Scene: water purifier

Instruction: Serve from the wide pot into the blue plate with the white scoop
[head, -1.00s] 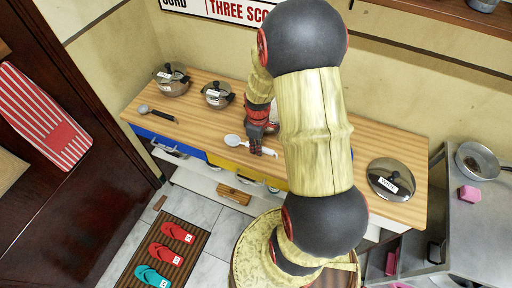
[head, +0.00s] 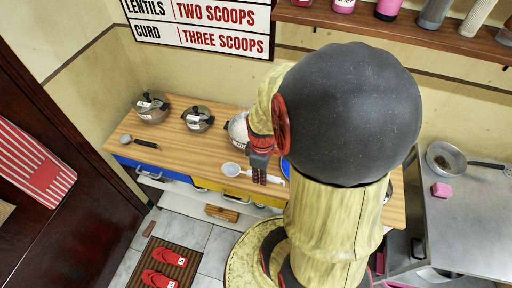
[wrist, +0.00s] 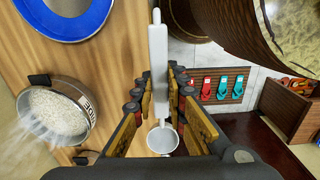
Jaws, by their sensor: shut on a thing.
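The white scoop (head: 235,170) is at the counter's front edge in the head view. My gripper (head: 264,180) is shut on its handle. In the wrist view the white handle (wrist: 158,60) runs between my fingers (wrist: 163,92), with the scoop bowl below. I cannot tell whether the scoop touches the counter. An open steel pot (head: 237,130) of white grains stands behind my gripper; in the wrist view it (wrist: 60,112) steams and has a partly readable label. I cannot confirm it is the wide pot. The blue plate (head: 285,168) is mostly hidden by my arm; its rim (wrist: 88,28) shows in the wrist view.
Two lidded pots (head: 151,108) (head: 198,119) and a dark-handled scoop (head: 138,141) are on the counter's left. A sign (head: 200,25) reads lentils two scoops, curd three scoops. A pan (head: 445,158) and pink block (head: 441,190) are on the right-hand metal table.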

